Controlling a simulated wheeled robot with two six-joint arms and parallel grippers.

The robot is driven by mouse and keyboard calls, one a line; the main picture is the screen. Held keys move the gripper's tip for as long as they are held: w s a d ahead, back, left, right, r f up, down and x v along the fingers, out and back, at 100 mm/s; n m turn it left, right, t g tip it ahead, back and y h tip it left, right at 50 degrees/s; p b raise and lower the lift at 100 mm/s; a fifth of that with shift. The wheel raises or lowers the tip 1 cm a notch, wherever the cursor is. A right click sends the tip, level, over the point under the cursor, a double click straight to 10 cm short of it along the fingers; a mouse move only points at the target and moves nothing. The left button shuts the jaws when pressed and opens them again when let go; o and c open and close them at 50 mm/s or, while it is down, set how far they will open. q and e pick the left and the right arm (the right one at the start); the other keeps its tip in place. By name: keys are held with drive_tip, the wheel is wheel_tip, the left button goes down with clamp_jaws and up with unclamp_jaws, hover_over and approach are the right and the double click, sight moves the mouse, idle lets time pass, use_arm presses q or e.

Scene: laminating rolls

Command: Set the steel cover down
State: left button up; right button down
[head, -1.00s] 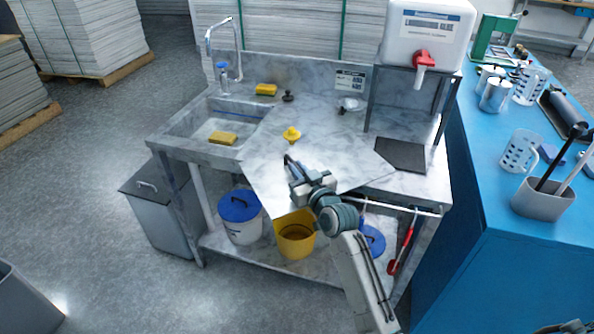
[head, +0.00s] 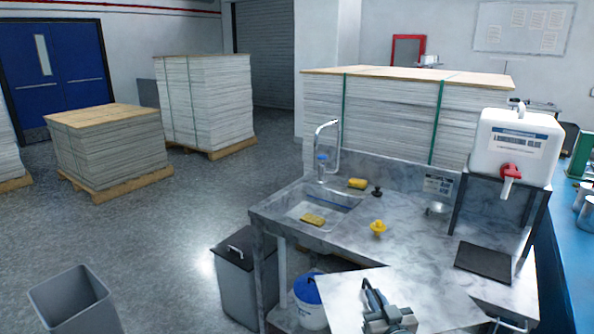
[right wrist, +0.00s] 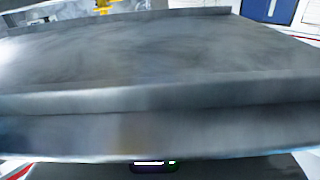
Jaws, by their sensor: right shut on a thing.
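The steel cover (head: 435,292) is a flat, pale grey sheet at the bottom of the head view, in front of the sink counter. My right gripper (head: 371,293) is shut on it. In the right wrist view the cover (right wrist: 160,60) fills most of the picture as a blurred grey panel. It overlaps the counter's front edge in the head view; I cannot tell whether it touches the counter. My left gripper is not in view.
A white jug (head: 515,145) stands on a rack at right. A grey bin (head: 240,275) stands left of the counter; open floor lies beyond.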

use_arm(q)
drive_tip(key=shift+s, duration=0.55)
use_arm(e)
drive_tip(key=s+m+h, duration=0.1)
drive_tip(key=s+h, duration=0.1)
drive_tip(key=s, duration=1.7)
drive_tip(key=shift+a+h, duration=0.2)
drive_tip(key=shift+h, duration=0.1)
drive_tip(key=shift+s, duration=0.1)
